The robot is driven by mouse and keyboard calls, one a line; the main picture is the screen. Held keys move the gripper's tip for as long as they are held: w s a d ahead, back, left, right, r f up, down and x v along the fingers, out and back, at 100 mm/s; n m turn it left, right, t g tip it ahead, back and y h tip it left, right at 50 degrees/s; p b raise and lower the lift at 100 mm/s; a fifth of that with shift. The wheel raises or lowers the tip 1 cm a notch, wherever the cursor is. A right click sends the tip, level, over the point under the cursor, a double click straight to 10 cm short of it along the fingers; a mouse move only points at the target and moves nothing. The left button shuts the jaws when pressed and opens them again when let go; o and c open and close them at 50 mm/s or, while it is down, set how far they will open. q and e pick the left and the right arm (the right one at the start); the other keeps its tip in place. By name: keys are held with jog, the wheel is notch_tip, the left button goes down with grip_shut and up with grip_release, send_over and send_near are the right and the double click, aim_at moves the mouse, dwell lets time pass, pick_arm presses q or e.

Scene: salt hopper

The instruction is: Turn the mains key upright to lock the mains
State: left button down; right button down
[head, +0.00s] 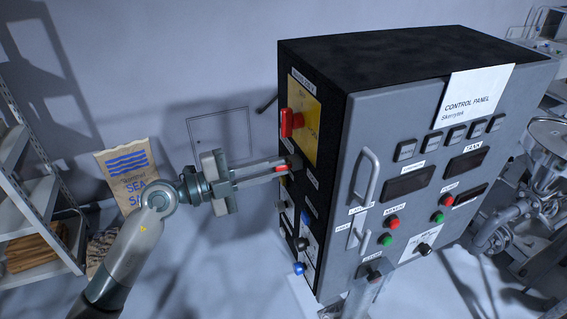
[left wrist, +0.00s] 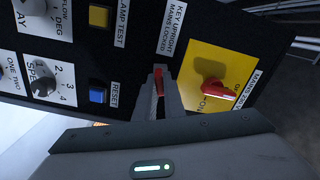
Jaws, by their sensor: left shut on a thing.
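My left gripper (head: 288,167) reaches in from the left and is shut on the key, one finger on each side. The fingers hide part of the key, and I cannot tell its exact angle. My right gripper is not in view.
A larger red rotary switch (head: 291,123) on a yellow plate (head: 305,95) sits just above the key. Knobs and a blue reset button (left wrist: 97,95) lie below it. A door handle (head: 367,178) stands out from the grey front. A shelf (head: 30,200) and sack stand at left.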

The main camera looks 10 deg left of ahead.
pick_arm(q)
jog(key=shift+n+p, duration=0.4)
jog(key=shift+p, duration=0.45)
jog(key=shift+n, duration=1.4)
